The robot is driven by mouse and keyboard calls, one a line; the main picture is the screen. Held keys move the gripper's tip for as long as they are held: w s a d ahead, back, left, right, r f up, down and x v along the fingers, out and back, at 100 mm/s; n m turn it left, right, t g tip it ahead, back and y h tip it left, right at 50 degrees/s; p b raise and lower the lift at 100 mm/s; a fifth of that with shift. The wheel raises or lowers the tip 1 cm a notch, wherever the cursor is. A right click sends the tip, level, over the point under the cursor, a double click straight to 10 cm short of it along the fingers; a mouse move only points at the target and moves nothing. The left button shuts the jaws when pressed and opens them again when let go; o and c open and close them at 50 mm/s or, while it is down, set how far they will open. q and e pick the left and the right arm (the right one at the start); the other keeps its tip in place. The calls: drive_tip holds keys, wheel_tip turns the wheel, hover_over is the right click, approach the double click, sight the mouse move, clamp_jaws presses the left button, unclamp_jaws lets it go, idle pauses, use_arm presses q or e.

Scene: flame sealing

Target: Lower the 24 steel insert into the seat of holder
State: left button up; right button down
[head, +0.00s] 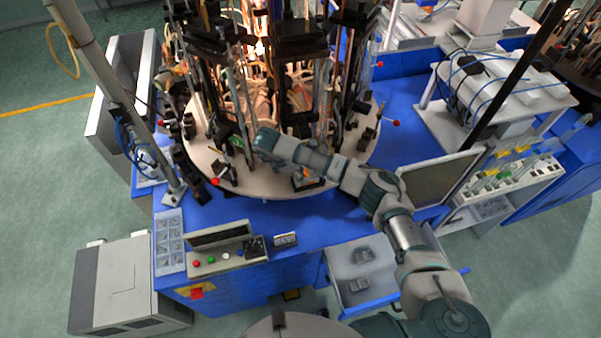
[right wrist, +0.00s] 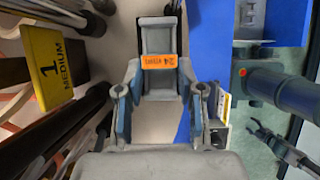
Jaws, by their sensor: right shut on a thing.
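My right gripper (right wrist: 160,75) is shut on the insert (right wrist: 158,40), a grey piece with an orange label that reads 24 upside down. The label faces the right wrist camera and sits between the fingers. In the head view my right gripper (head: 257,147) is at the end of the arm reaching over the round grey turntable (head: 265,188); its fingertips and the insert are too small to make out there. I cannot tell which fixture is the holder, or whether the insert touches its seat.
Tall dark fixtures (head: 300,45) with hoses crowd the turntable. A yellow tag reading 1 MEDIUM (right wrist: 48,68) is left of the gripper in the wrist view. The blue table (head: 330,215) has bare room in front. A control box (head: 225,258) stands at its front left.

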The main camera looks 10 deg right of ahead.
drive_tip(key=shift+f, duration=0.35)
drive_tip(key=c, duration=0.7)
unclamp_jaws()
drive_tip(key=shift+o, duration=0.2)
drive_tip(key=shift+r+p, duration=1.15)
drive_tip(key=shift+r, duration=1.1)
drive_tip(key=v, duration=1.2)
